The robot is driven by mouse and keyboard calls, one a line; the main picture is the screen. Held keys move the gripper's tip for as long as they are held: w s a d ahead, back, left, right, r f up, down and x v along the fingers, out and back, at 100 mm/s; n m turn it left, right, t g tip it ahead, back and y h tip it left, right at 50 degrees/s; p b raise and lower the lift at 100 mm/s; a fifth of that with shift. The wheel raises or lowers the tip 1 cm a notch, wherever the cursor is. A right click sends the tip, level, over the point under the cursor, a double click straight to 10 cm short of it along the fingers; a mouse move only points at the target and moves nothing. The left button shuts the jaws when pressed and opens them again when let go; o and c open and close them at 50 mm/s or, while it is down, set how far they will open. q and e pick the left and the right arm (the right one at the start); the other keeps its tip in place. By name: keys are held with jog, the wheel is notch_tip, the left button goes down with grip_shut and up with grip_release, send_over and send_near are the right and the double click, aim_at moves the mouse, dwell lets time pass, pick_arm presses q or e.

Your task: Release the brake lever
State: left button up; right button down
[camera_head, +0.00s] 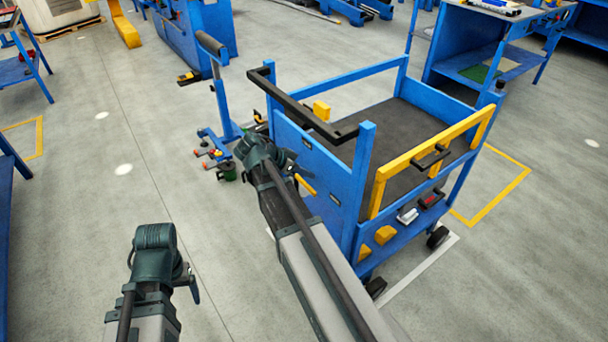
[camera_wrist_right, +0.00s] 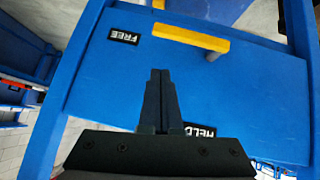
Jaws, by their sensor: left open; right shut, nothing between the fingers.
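The brake lever (camera_wrist_right: 190,38) is a yellow bar on the blue side panel of the cart. In the right wrist view its left end lies beside the black FREE label (camera_wrist_right: 123,35). The HELD label (camera_wrist_right: 200,131) is lower down, partly hidden by my right gripper (camera_wrist_right: 160,75). That gripper is shut and empty, in front of the panel, with its tips below the lever in the picture. In the head view the lever (camera_head: 306,185) shows just right of my right gripper (camera_head: 291,172). My left gripper (camera_head: 190,283) is open and empty over the floor, far from the cart.
The blue cart (camera_head: 362,190) has a black handle bar (camera_head: 300,105) and a yellow rail (camera_head: 430,150). A blue stand (camera_head: 222,105) is behind my right arm. A blue workbench (camera_head: 490,60) stands at the back right. The floor (camera_head: 70,220) around my left gripper is clear.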

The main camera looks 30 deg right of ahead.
jog(key=p+v, duration=0.7)
jog(key=v, duration=0.3)
jog(key=shift+s+r, duration=0.5)
jog(key=shift+r, duration=0.15)
jog(key=s+a+r+n+y+p, duration=0.2)
jog(key=s+a+n+y+p, duration=0.2)
jog(key=s+a+n, duration=0.3)
jog(key=s+a+r+n+y+p, duration=0.2)
jog(key=s+a+n+y+p, duration=0.2)
jog(key=a+n, duration=0.9)
jog(key=s+a+p, duration=0.2)
jog(key=s+a, duration=0.1)
jog(key=a, duration=0.2)
jog(key=shift+s+a+p, duration=0.35)
jog(key=shift+p, duration=0.05)
jog(key=shift+r, duration=0.1)
